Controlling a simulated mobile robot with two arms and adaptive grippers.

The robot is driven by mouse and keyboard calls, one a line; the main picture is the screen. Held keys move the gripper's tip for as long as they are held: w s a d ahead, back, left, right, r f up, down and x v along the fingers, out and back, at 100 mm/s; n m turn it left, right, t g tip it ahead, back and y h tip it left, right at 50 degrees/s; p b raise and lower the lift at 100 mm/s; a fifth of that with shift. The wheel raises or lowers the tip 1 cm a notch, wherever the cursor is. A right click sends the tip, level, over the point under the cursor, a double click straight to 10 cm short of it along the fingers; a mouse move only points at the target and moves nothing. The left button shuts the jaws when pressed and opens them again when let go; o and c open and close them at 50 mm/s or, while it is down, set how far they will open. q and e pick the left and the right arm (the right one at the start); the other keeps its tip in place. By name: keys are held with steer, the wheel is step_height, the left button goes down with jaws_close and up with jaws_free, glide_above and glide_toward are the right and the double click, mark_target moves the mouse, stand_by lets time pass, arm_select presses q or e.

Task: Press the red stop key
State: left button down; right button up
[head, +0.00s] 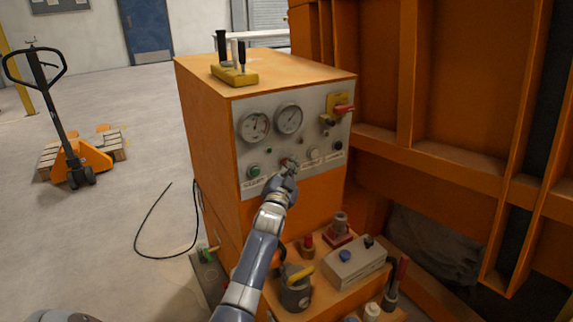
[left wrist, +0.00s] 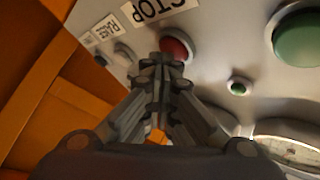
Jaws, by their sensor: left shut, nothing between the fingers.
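The red stop key (head: 284,160) is on the grey control panel (head: 315,108) of an orange cabinet. In the left wrist view the red key (left wrist: 175,47) is round, beside a white label reading STOP (left wrist: 158,9). My left gripper (head: 289,168) is shut and empty, its fingers pointing at the panel. In the left wrist view the closed fingertips (left wrist: 162,62) overlap the lower edge of the red key; I cannot tell whether they touch it. My right gripper is not in view.
A green key (head: 254,171) is left of the red one. Two gauges (head: 289,119) and a red-handled switch (head: 342,109) are above. A yellow block with upright tools (head: 234,76) stands on the cabinet. A lower ledge holds a grey box (head: 354,266) and several fittings.

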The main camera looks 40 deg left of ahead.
arm_select(q)
steer(key=shift+d, duration=0.1)
stand_by(0.3)
steer(key=shift+s+d+p, duration=0.35)
steer(key=shift+d, duration=0.4)
steer(key=shift+d, duration=0.1)
steer(key=shift+s+d+p, duration=0.25)
steer(key=shift+s+d, duration=0.05)
steer(key=shift+d, duration=0.45)
steer(key=shift+s+d+p, duration=0.25)
steer(key=shift+s+d, duration=0.1)
steer(key=shift+d, duration=0.35)
steer(key=shift+s+d+p, duration=0.25)
steer(key=shift+s+d, duration=0.05)
steer(key=shift+d, duration=0.45)
